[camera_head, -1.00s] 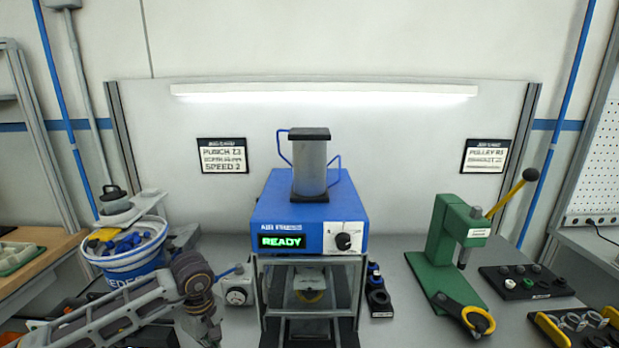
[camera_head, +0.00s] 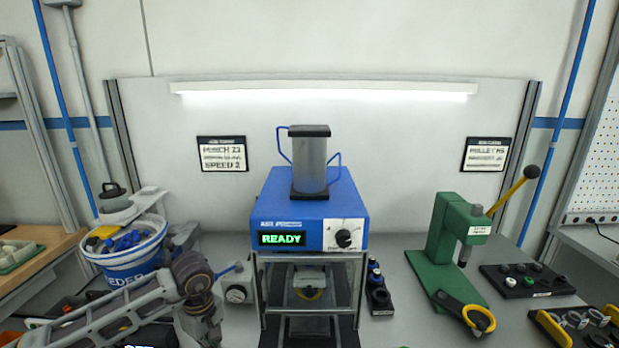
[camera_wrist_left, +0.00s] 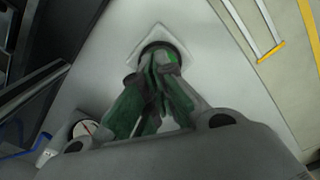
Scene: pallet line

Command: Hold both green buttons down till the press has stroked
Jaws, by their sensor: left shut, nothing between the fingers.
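The blue air press (camera_head: 310,212) stands in the middle of the bench, its display showing READY in green. In the left wrist view my left gripper (camera_wrist_left: 160,62) is shut, its fingertips over a green button (camera_wrist_left: 172,56) in a dark ring on a pale square plate. The fingers hide most of the button; I cannot tell whether it is pressed down. In the head view my left arm comes in at lower left, and its gripper is below the frame.
A small gauge box (camera_head: 238,288) stands left of the press, and a white-and-blue bucket (camera_head: 127,262) farther left. A green hand press (camera_head: 446,250) with a yellow lever stands at right, near a dark tray (camera_head: 527,283) of small parts. Bench between the two presses is mostly clear.

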